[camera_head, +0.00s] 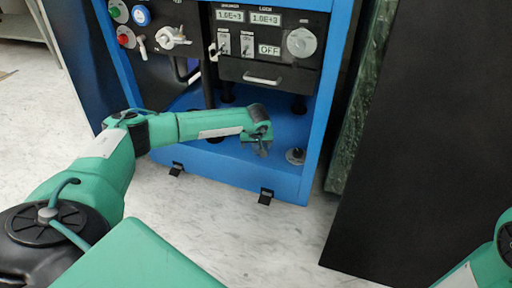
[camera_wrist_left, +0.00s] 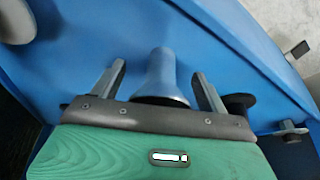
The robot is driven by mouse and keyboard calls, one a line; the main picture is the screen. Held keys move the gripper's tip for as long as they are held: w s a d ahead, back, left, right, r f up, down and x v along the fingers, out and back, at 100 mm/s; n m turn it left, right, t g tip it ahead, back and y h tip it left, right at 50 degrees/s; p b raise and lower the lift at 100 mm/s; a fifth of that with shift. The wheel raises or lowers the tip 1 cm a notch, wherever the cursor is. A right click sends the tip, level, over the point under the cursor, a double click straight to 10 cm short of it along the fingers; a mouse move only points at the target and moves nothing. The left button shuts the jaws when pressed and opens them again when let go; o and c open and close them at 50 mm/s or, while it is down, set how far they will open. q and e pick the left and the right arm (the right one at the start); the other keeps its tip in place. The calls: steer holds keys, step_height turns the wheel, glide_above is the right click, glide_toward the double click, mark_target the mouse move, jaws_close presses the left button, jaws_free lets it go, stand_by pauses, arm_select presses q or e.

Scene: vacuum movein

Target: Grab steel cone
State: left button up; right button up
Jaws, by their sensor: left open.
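The steel cone (camera_wrist_left: 162,75) is a smooth, tapered piece with a bluish sheen. In the left wrist view it stands between the two fingers of my left gripper (camera_wrist_left: 162,86), with a gap on each side. Its wide end is nearest the palm and partly hidden by it. In the head view my left gripper (camera_head: 262,148) points down over the blue base of the machine, open, and I cannot make out the cone there. My right gripper is out of view.
The blue machine frame (camera_head: 325,100) rises around the base, with a control panel (camera_head: 265,45) above the left arm. A grey round piece on a dark base (camera_head: 295,155) is right of the gripper. A dark panel (camera_head: 425,140) stands at right. White floor lies in front.

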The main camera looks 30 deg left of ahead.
arm_select(q)
steer(key=shift+r, duration=0.1)
steer(key=shift+c, duration=0.3)
steer(key=c, duration=0.9)
steer(key=shift+c, duration=0.2)
